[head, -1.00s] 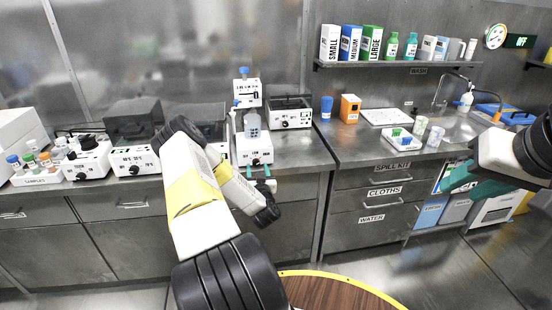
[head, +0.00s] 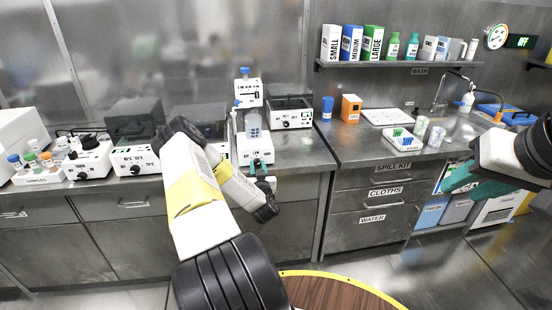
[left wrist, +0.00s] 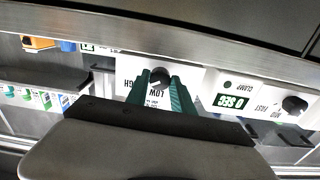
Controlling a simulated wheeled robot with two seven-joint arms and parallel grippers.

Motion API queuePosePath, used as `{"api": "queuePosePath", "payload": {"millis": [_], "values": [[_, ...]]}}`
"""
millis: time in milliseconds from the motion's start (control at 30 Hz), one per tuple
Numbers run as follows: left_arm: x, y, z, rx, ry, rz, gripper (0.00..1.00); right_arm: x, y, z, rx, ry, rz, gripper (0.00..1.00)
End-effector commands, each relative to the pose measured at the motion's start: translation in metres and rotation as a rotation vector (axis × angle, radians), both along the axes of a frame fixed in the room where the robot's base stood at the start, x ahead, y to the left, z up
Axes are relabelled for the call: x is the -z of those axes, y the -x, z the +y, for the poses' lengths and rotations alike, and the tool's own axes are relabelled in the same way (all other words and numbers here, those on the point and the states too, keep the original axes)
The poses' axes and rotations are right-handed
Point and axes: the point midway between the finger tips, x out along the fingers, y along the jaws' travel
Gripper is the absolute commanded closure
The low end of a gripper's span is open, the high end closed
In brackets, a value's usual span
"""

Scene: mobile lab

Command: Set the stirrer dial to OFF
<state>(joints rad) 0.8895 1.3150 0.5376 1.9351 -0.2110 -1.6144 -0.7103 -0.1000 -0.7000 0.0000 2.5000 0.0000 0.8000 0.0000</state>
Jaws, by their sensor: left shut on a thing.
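The stirrer (head: 255,148) is a white unit on the back counter, with a glass vessel (head: 252,125) on it. My left gripper (head: 264,170) is at the lower front of the stirrer. In the left wrist view its teal fingers (left wrist: 160,85) are shut on the dark stirrer dial (left wrist: 159,75), one on each side. LOW and part of another word show on the panel near the dial. I cannot read its exact setting. My right gripper (head: 465,178) is at the far right, away from the stirrer; whether its fingers are open is unclear.
A white unit with a 0 SEC display (left wrist: 234,101) and its own dark knob (left wrist: 294,105) stands beside the stirrer. More white devices (head: 135,158) line the counter to the left. A sink (head: 455,130) is at the right. A round wooden top (head: 330,294) is in front.

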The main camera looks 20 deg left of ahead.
Motion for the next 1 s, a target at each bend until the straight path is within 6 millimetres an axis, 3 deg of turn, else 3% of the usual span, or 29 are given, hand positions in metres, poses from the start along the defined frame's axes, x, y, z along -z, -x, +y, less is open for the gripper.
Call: {"api": "queuePosePath", "payload": {"millis": [367,1000], "values": [[-0.0008,-0.0002,-0.0002,0.001,0.164,-0.102,1.0,0.0,0.0,0.0,0.0,0.0,0.0,0.62],[-0.0005,0.0003,0.0006,0.0,0.679,-0.419,1.0,0.0,0.0,0.0,0.0,0.0,0.0,0.62]]}}
